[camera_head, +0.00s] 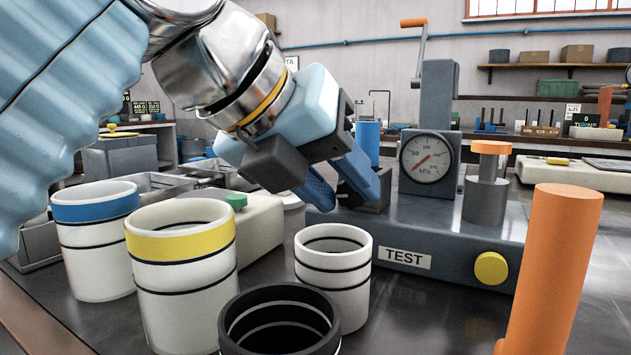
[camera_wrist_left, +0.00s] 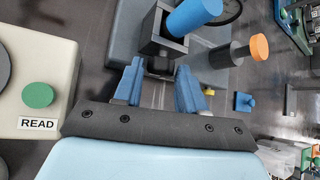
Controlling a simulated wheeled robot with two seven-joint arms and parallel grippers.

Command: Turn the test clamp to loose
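The grey test station (camera_head: 455,222), labelled TEST, stands at centre right in the head view. It carries a round pressure gauge (camera_head: 427,160), a yellow button (camera_head: 490,268) and a crank with an orange grip (camera_head: 414,22) at the top. A blue cylinder (camera_head: 368,142) stands over a dark block on the station; it also shows in the wrist view (camera_wrist_left: 193,17). I cannot tell which part is the clamp's handle. My left gripper (camera_head: 348,196) points down at the dark block. My right gripper is not in view.
White containers with blue (camera_head: 95,207) and yellow (camera_head: 180,245) bands, a plain white one (camera_head: 333,262) and a black one (camera_head: 280,325) stand in front. An orange-topped grey cylinder (camera_head: 487,195) and a tall orange cylinder (camera_head: 555,270) are at right. A READ box (camera_wrist_left: 45,75) lies left.

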